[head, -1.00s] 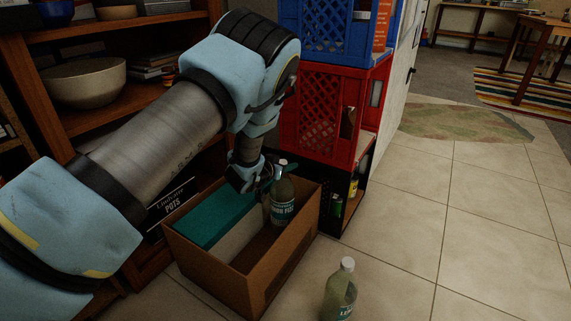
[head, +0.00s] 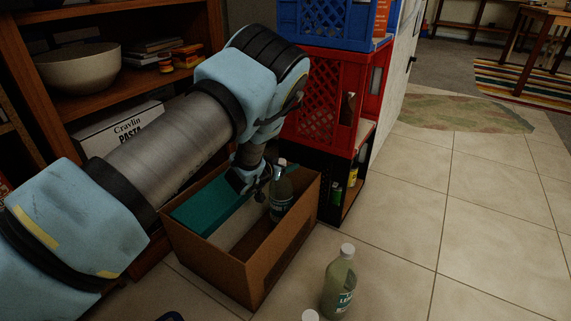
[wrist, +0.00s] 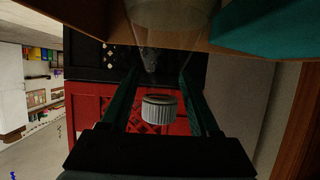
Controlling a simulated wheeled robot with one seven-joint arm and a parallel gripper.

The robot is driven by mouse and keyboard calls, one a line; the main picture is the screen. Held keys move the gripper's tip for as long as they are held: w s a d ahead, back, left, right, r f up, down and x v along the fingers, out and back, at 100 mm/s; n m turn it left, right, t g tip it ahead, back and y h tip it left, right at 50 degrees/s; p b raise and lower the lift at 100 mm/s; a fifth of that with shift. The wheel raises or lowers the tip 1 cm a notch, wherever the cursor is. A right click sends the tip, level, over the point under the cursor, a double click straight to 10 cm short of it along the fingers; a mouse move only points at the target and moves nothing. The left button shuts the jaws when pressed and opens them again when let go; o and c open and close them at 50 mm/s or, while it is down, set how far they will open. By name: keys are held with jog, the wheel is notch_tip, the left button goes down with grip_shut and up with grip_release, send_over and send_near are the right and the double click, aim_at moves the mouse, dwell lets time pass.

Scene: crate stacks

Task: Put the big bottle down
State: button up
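The big bottle (head: 281,198), pale and see-through, stands inside the cardboard box (head: 236,265), near its right end. The box wall hides its base. My gripper (head: 264,178) is just left of the bottle's upper part, low over the box. In the wrist view, the picture is upside down. The ridged grey cap (wrist: 160,109) lies between my two fingers (wrist: 159,75), with a gap on each side. The gripper looks open. The bottle's body runs up out of the top of that view.
A second bottle (head: 340,283) stands on the tiles in front of the box, and another cap (head: 310,315) shows at the bottom edge. Stacked crates, with a red one (head: 334,105), rise behind the box. A wooden shelf is at left. The floor at right is clear.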

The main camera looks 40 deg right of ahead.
jog(key=p+v, duration=0.3)
jog(key=v, duration=0.9)
jog(key=shift+p, duration=0.4)
jog(key=w+a+r+n+t+y, duration=0.3)
jog(key=w+a+r+n+y, duration=0.15)
jog(key=w+a, duration=0.55)
jog(key=w+a+r+n+y, duration=0.2)
jog(key=w+a+r, duration=0.1)
jog(key=a, duration=0.6)
jog(key=w+a+r+n+y, duration=0.2)
jog(key=w+a+r+y, duration=0.1)
jog(key=a, duration=0.5)
jog(key=s+a+r+n+g+y, duration=0.1)
jog(key=s+a+r, duration=0.1)
jog(key=s+a, duration=0.3)
jog(key=s+a+r+n+g+y, duration=0.1)
jog(key=s+a, duration=0.4)
jog(key=a, duration=0.5)
jog(key=s+a+r+n+g+y, duration=0.1)
jog(key=s+a+r+n+g, duration=0.1)
jog(key=s+a+r, duration=0.3)
jog(key=shift+s+a+r+n+g, duration=0.1)
jog(key=shift+a+n+g, duration=0.2)
jog(key=shift+a, duration=0.4)
jog(key=shift+s+a+r+n+g, duration=0.1)
jog(key=shift+a+n, duration=0.25)
jog(key=shift+a, duration=0.35)
